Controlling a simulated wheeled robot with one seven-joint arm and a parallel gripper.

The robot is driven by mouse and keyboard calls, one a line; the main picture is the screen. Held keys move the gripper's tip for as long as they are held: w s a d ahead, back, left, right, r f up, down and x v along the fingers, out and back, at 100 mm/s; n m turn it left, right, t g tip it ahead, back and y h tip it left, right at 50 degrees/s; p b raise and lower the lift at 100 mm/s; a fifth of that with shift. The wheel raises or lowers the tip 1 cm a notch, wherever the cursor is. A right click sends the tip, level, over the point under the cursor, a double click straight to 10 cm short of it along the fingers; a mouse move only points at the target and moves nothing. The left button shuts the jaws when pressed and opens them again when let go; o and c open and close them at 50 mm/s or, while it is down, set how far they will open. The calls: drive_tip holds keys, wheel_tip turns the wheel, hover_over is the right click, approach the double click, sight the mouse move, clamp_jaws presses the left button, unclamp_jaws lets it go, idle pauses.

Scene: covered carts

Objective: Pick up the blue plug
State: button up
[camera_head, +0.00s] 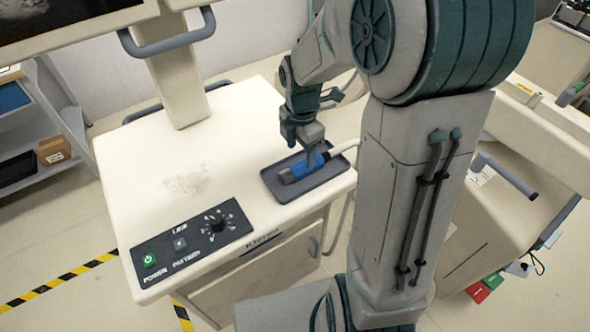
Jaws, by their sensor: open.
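The blue plug (298,170) lies in a shallow dark grey tray (279,190) at the right front of the white cart top. It has a grey front end, and a white cable leaves its right end. My gripper (311,160) points down over the plug, with its fingers at the plug's right half. The fingers are open. One finger shows in front of the plug; the other is hidden, and I cannot tell whether either touches it.
A black control panel (193,240) with a green button and a dial lies on the cart's front left. A monitor post (178,80) rises at the back. The cart top (150,180) between is clear. Another cart (560,150) stands at the right.

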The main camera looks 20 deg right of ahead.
sight(303, 163)
drive_tip(key=f, duration=0.3)
drive_tip(key=f+p, duration=0.1)
drive_tip(key=shift+s+d+f, duration=0.3)
drive_tip(key=shift+d, duration=0.05)
drive_tip(key=shift+f, duration=0.45)
drive_tip(key=c, duration=1.2)
